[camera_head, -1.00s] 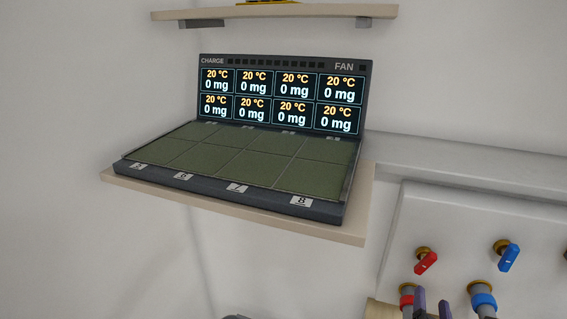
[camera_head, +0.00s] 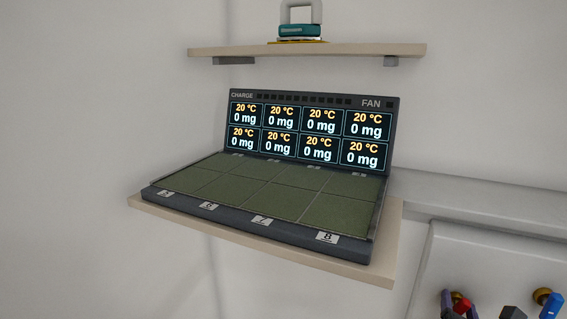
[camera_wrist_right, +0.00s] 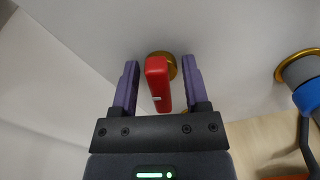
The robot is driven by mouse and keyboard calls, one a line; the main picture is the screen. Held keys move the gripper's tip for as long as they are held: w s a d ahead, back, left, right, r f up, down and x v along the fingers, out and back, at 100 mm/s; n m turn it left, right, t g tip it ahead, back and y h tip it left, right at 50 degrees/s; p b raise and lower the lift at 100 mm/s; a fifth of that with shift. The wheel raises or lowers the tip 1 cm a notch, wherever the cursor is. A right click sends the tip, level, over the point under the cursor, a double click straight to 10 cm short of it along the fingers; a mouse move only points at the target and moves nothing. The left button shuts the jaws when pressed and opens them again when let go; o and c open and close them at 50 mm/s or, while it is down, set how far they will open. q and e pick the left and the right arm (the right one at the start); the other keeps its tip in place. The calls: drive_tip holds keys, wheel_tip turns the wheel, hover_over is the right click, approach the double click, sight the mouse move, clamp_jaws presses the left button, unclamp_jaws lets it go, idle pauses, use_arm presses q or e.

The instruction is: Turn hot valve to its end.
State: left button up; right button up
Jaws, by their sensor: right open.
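The hot valve's red handle (camera_wrist_right: 158,85) sits on a brass base on the pale wall panel in the right wrist view. My right gripper (camera_wrist_right: 160,66) is open, with one purple finger on each side of the red handle. In the head view the red handle (camera_head: 462,305) shows at the lower right edge, partly hidden by my right gripper (camera_head: 458,302). My left gripper is out of view.
A blue valve handle (camera_head: 551,304) is right of the red one. A charging unit (camera_head: 260,228) stands on a shelf (camera_head: 390,270) at left. A higher shelf (camera_head: 350,50) holds a teal-based device (camera_head: 299,30).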

drive_tip(key=shift+c, duration=0.3)
drive_tip(key=c, duration=0.6)
drive_tip(key=shift+f+m+b, duration=0.15)
drive_tip(key=shift+m+b, duration=0.25)
drive_tip(key=shift+m, duration=0.8)
drive_tip(key=shift+d+m, duration=0.1)
drive_tip(key=shift+m, duration=0.7)
drive_tip(key=m, duration=0.2)
drive_tip(key=shift+m+b, duration=0.3)
drive_tip(key=shift+b, duration=0.1)
drive_tip(key=shift+s+m, duration=0.1)
drive_tip(key=shift+m, duration=1.1)
drive_tip(key=o, duration=1.2)
